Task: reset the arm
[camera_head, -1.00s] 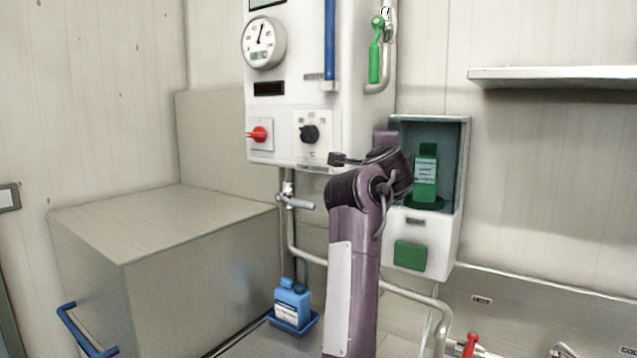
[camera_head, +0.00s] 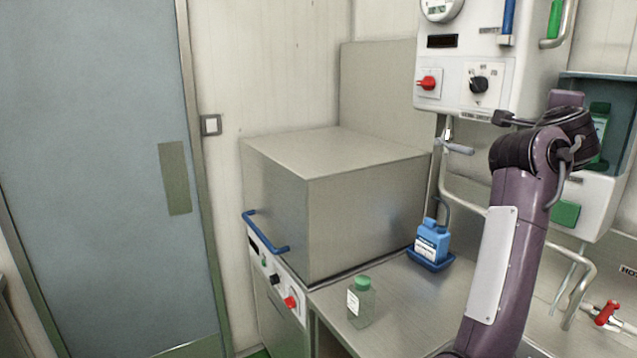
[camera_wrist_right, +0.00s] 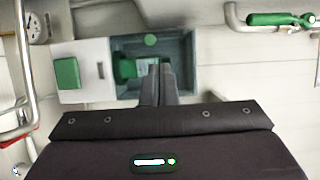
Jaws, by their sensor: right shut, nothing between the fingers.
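My purple right arm (camera_head: 508,235) rises from the bottom edge on the right of the head view, its wrist in front of the wall units. Its gripper is hidden behind the wrist there. In the right wrist view the gripper (camera_wrist_right: 160,72) has its dark fingers together with nothing between them. It points toward the open-fronted wall box (camera_wrist_right: 185,50), which holds a green bottle (camera_wrist_right: 126,68). I cannot tell how far the fingertips are from the box. My left gripper is not in view.
A blue bottle (camera_head: 432,240) stands in a blue tray (camera_head: 431,262) on the steel counter. A clear bottle with green cap (camera_head: 361,302) stands nearer. A steel box (camera_head: 335,205) with a blue handle (camera_head: 265,232) is left, beside a door (camera_head: 95,150). A red-handled valve (camera_head: 606,313) is lower right.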

